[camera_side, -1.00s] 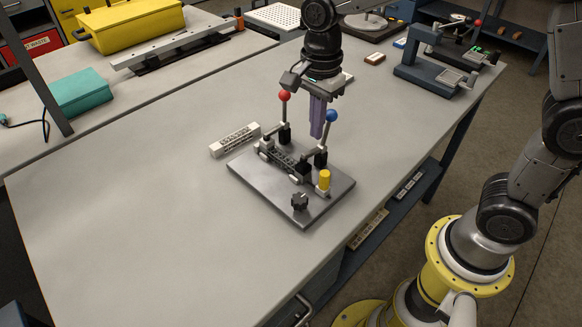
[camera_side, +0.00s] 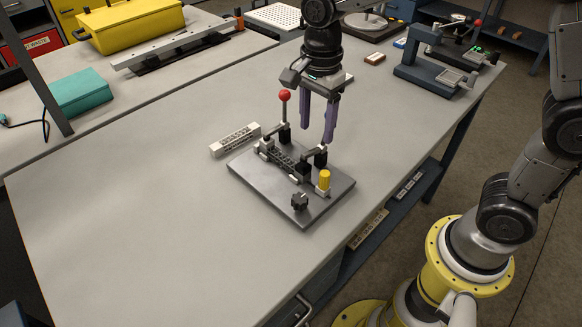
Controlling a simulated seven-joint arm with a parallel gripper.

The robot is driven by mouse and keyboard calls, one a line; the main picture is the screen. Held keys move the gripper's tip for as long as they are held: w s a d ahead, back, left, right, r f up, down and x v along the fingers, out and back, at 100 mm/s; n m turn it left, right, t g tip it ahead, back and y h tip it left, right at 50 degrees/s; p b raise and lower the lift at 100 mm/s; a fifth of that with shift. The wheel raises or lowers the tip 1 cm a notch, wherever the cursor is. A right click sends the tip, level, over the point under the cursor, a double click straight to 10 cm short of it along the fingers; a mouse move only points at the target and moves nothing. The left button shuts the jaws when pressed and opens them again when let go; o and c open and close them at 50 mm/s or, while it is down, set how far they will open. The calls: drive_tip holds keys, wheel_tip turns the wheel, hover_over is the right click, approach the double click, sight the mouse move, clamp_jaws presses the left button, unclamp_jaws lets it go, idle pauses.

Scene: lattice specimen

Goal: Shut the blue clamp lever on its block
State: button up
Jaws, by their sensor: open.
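A steel fixture plate (camera_side: 262,192) on the bench carries two clamps. The near clamp's black block (camera_side: 320,159) is at the plate's right. Its blue lever knob and most of its handle are hidden behind my gripper's right finger, so I cannot tell the lever's exact angle. The other lever, with a red knob (camera_side: 285,96), stands upright to the left. My gripper (camera_side: 316,136) is open, pointing down, with purple fingers apart above the near clamp. Its right finger overlaps where the blue knob was. I cannot tell whether they touch. A lattice bar (camera_side: 281,158) lies between the clamps.
A yellow cylinder (camera_side: 324,179) and a black star knob (camera_side: 299,201) stand on the plate's near side. A white lattice bar (camera_side: 235,140) lies left of the plate. The bench (camera_side: 130,210) is clear at left and front.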

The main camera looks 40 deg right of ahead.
wheel_tip(320, 180, up, 5)
idle(0.4)
drive_tip(key=d+r, duration=0.2)
drive_tip(key=d, duration=0.2)
drive_tip(key=shift+d+r, duration=0.2)
drive_tip(key=shift+r, duration=0.2)
approach(315, 150)
drive_tip(key=shift+d+f, duration=0.85)
drive_tip(key=shift+d, duration=0.25)
drive_tip(key=shift+d+f, duration=0.85)
drive_tip(key=shift+d, duration=0.25)
drive_tip(key=shift+c, duration=0.3)
drive_tip(key=c, duration=0.9)
